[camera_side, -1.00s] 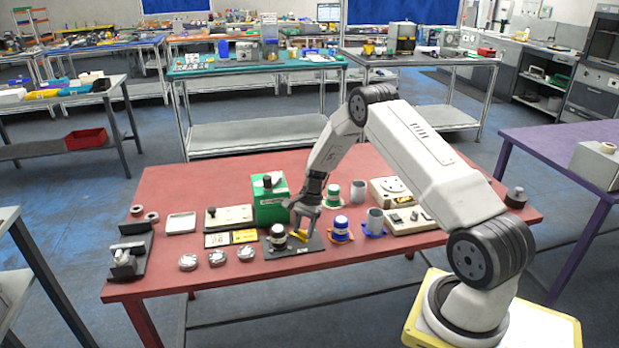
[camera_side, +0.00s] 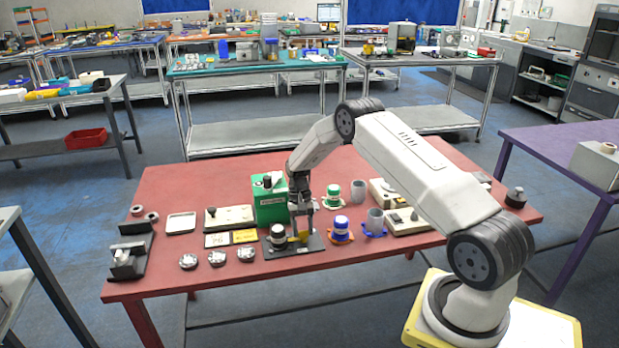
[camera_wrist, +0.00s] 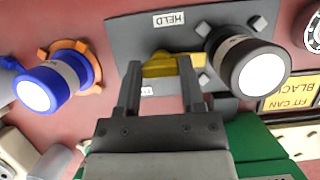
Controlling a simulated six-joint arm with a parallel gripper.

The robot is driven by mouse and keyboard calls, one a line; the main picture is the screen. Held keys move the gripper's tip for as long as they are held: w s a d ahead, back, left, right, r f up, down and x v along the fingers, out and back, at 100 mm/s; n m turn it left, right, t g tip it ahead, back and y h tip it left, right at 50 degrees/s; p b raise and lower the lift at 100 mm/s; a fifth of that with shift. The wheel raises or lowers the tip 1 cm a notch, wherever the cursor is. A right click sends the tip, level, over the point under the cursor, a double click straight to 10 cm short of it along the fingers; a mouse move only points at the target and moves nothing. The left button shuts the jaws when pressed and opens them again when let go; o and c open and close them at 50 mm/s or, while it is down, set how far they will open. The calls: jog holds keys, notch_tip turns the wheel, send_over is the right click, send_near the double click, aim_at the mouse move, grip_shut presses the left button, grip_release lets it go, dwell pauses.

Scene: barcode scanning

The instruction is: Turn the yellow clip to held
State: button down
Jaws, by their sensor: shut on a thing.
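The yellow clip (camera_wrist: 172,66) lies on a dark grey plate (camera_wrist: 130,35), beside a black can with a white top (camera_wrist: 250,65). A label reading HELD (camera_wrist: 170,18) is on the plate at the clip's far side in the wrist view; another label (camera_wrist: 147,91) is partly hidden by a finger. My gripper (camera_wrist: 160,78) is shut on the clip, one finger at each side, pointing down. In the side view my gripper (camera_side: 300,234) stands over the plate (camera_side: 312,243), right of the black can (camera_side: 278,234), and mostly covers the clip.
A blue can on an orange holder (camera_side: 341,228) stands just right of the plate. A green box (camera_side: 269,203) stands behind it. Yellow and white cards (camera_side: 245,236) and several silver discs (camera_side: 217,258) lie to the left.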

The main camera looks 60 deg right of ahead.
dwell(0.3)
jog(key=shift+c, duration=1)
grip_release()
jog(key=v, duration=0.7)
jog(key=shift+r, duration=0.4)
jog(key=shift+w, duration=0.15)
